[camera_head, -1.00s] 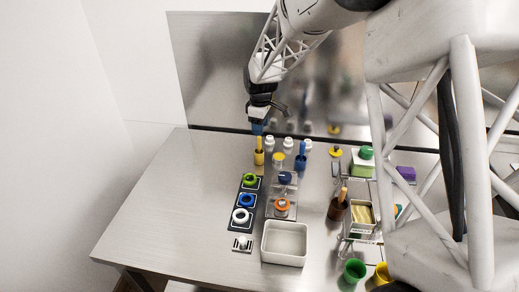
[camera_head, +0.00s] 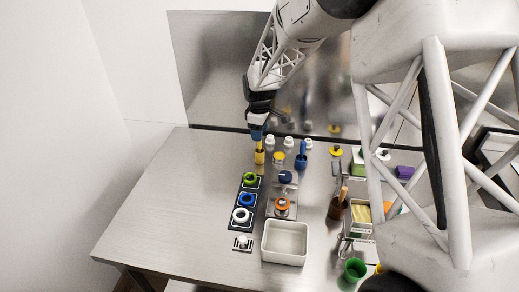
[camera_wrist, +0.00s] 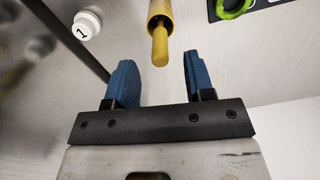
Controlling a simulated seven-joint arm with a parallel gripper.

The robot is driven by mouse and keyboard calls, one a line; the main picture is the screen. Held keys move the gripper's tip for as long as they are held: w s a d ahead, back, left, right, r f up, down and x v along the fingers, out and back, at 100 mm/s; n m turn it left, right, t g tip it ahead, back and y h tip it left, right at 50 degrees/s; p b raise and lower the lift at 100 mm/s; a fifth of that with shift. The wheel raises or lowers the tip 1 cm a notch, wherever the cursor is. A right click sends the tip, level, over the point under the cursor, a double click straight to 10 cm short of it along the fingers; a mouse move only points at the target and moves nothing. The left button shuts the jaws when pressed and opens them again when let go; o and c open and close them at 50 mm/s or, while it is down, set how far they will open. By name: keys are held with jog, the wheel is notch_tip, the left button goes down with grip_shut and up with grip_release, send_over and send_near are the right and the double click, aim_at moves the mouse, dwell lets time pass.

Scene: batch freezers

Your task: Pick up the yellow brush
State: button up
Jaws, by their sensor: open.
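The yellow brush (camera_wrist: 160,46) stands handle-up in a yellow holder (camera_wrist: 158,9) in the wrist view. In the head view the yellow holder (camera_head: 259,158) stands at the back left of the table, and the brush handle (camera_head: 259,145) shows just under the fingertips. My gripper (camera_wrist: 155,68) is open, with its two blue fingers apart and the handle's end lying in line with the gap between them. In the head view my gripper (camera_head: 257,135) is over the brush, and nothing is held. The brush's lower end is hidden inside the holder.
A dark tray with a green ring (camera_head: 250,179) lies in front. A white bin (camera_head: 284,243) is nearer. The table's left side is clear.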

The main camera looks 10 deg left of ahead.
aim_at(260, 147)
jog(key=shift+f, duration=0.1)
jog(key=shift+f, duration=2.5)
jog(key=shift+c, duration=0.3)
grip_shut()
jog(key=shift+r, duration=0.1)
jog(key=shift+r, duration=4.95)
